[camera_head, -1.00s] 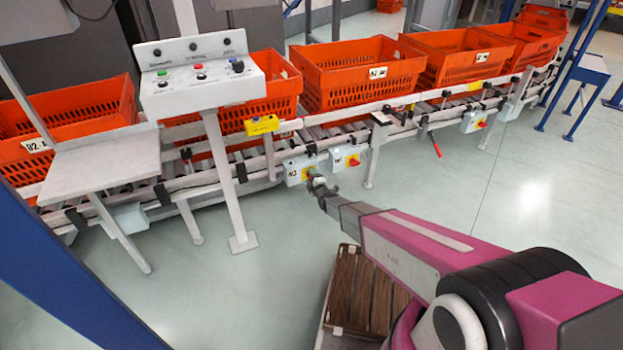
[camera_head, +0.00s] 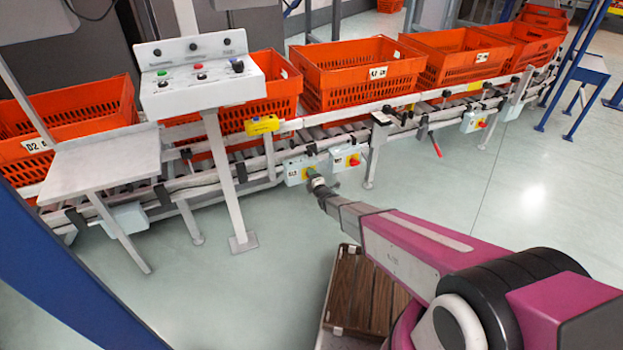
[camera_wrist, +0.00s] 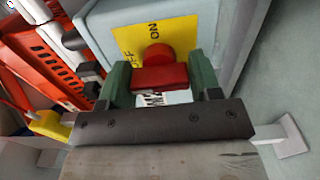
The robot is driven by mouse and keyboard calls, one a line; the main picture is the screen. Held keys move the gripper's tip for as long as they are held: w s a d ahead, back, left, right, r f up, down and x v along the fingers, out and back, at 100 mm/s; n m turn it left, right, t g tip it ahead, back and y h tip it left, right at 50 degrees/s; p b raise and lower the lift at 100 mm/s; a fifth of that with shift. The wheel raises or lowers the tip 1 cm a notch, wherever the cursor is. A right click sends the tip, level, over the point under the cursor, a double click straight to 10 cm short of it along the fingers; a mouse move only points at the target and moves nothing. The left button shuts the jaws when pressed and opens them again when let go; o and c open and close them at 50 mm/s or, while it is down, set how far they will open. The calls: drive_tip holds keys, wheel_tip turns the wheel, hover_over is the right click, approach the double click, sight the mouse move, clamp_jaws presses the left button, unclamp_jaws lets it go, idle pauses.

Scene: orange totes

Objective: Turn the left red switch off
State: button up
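The left switch box (camera_head: 297,170) is a pale grey box on the conveyor's lower rail, with a yellow plate. My gripper (camera_head: 317,181) is right at its front and hides its red switch in the head view. In the wrist view the red switch (camera_wrist: 159,78) sits between the green fingertips of my gripper (camera_wrist: 160,82), in front of the yellow plate (camera_wrist: 185,35) marked ON and OFF. The fingers flank the red handle closely on both sides. I cannot tell whether they press on it.
A second switch box (camera_head: 345,157) sits close to the right, and a third (camera_head: 474,121) farther along the rail. Orange totes (camera_head: 360,85) stand on the conveyor. A control panel (camera_head: 200,85) stands on a post at left.

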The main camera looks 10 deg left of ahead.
drive_tip(key=o, duration=0.3)
drive_tip(key=shift+s, duration=0.1)
drive_tip(key=v, duration=1)
drive_tip(key=shift+s+d, duration=0.25)
drive_tip(key=shift+s, duration=0.05)
drive_tip(key=d+r+m+g+h, duration=0.2)
drive_tip(key=d+r+m+h, duration=0.15)
drive_tip(key=d, duration=0.35)
drive_tip(key=w+d+r+m+g+h, duration=0.1)
drive_tip(key=d+r+m+h, duration=0.2)
drive_tip(key=d+m, duration=0.35)
drive_tip(key=d+r+m+g+h, duration=0.2)
drive_tip(key=d+r+m+h, duration=0.1)
drive_tip(key=d, duration=0.5)
drive_tip(key=s+d+r+m+g, duration=0.4)
drive_tip(key=s+d+r+m, duration=0.2)
drive_tip(key=s+d, duration=0.2)
drive_tip(key=s+d+r+m+g+h, duration=0.1)
drive_tip(key=s+d+r+m+g, duration=0.4)
drive_tip(key=s+d, duration=0.3)
drive_tip(key=shift+s+d+r+m, duration=0.3)
drive_tip(key=shift+s+r+m, duration=0.4)
drive_tip(key=shift+r+m, duration=0.15)
